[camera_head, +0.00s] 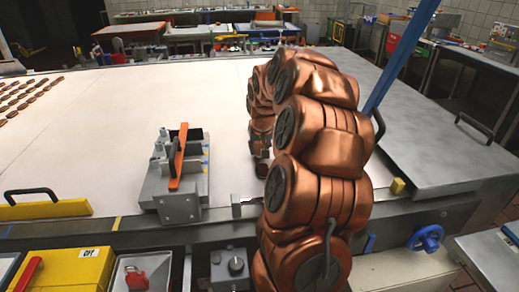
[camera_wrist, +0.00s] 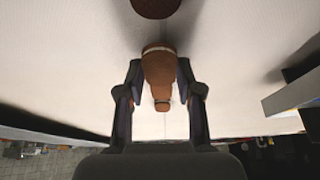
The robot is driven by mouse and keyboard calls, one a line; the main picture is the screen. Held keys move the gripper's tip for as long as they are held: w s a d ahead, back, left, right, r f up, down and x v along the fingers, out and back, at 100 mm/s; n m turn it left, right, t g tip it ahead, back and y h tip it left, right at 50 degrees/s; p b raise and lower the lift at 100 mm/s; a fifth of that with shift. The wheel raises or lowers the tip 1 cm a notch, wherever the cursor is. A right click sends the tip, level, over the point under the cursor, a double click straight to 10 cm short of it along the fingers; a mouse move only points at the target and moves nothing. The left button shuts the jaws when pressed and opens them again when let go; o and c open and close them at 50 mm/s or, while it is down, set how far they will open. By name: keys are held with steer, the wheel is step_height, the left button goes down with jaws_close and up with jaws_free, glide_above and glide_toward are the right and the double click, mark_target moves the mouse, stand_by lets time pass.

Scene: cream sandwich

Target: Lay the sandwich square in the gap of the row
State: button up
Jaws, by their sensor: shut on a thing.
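In the wrist view my gripper (camera_wrist: 158,72) has its two dark fingers on either side of a brown piece, which I take to be the sandwich square (camera_wrist: 159,62). It is shut on it. The square's exact outline is hard to tell, as more brown shows below it. Another dark brown shape (camera_wrist: 156,7) is cut off at the top edge. In the head view rows of small brown sandwiches (camera_head: 25,95) lie at the far left of the pale belt (camera_head: 110,110). My copper arm hides most of the gripper and the held piece. I cannot make out the gap.
A grey metal fixture with an orange bar (camera_head: 178,160) stands on the belt's near edge, left of my arm. A yellow block with a black handle (camera_head: 40,208) sits at the near left. A grey metal cover (camera_head: 430,130) is at the right. The belt's middle is clear.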

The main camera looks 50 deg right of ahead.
steer(key=shift+f, duration=0.55)
steer(key=shift+f, duration=0.1)
steer(key=o, duration=0.8)
steer(key=shift+r, duration=0.25)
steer(key=b+v, duration=0.2)
steer(key=v, duration=0.9)
steer(key=shift+s+a+r, duration=0.15)
steer(key=shift+a+r, duration=0.05)
steer(key=shift+r, duration=0.15)
